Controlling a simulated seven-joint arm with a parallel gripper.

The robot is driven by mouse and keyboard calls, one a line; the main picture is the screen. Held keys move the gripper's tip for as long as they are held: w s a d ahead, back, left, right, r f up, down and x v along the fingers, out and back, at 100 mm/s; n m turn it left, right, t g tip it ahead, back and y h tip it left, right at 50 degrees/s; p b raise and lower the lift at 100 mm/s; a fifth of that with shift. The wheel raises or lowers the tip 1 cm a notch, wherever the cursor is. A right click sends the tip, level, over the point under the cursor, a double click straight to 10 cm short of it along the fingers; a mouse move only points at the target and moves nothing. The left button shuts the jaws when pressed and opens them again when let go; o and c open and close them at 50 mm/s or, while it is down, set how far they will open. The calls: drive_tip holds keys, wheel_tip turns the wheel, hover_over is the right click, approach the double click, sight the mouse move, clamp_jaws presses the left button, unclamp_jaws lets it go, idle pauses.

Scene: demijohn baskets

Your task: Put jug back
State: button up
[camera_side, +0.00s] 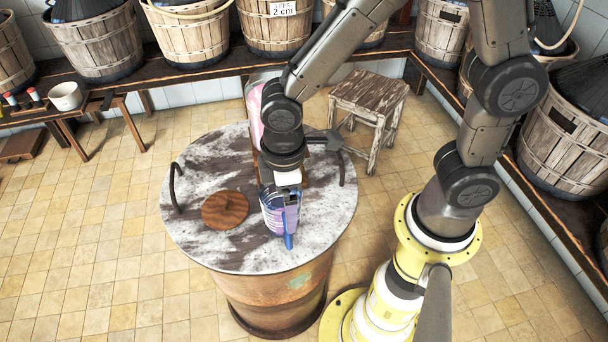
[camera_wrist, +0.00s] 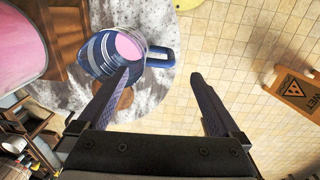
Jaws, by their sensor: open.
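The jug (camera_side: 277,215) is clear with blue parts and pink contents. It stands on the round, worn top of a metal drum (camera_side: 190,235). In the wrist view the jug (camera_wrist: 97,57) is at upper left, with its blue handle (camera_wrist: 162,57) pointing right. My gripper (camera_side: 291,196) is over the jug in the side view and partly hides it. In the wrist view my gripper (camera_wrist: 162,76) is open, its fingers apart with nothing held between them. The left fingertip overlaps the jug's edge; I cannot tell whether it touches.
A round wooden lid (camera_side: 225,210) lies left of the jug. A large pink-filled vessel (camera_side: 254,108) stands behind, partly hidden by my arm. A wooden stool (camera_side: 368,98) is beyond the drum. Demijohn baskets (camera_side: 190,35) line the wall bench. A wet-floor sign (camera_wrist: 292,92) lies at right.

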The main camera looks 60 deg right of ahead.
drive_tip(key=s+d+r+m+t, duration=0.2)
drive_tip(key=s+d+r+m, duration=0.2)
drive_tip(key=d+r, duration=0.3)
drive_tip(key=s+d+r+m+t, duration=0.3)
drive_tip(key=s+d+r+m, duration=0.2)
drive_tip(key=d+r, duration=0.3)
drive_tip(key=shift+s+r, duration=0.3)
drive_tip(key=shift+r, duration=0.25)
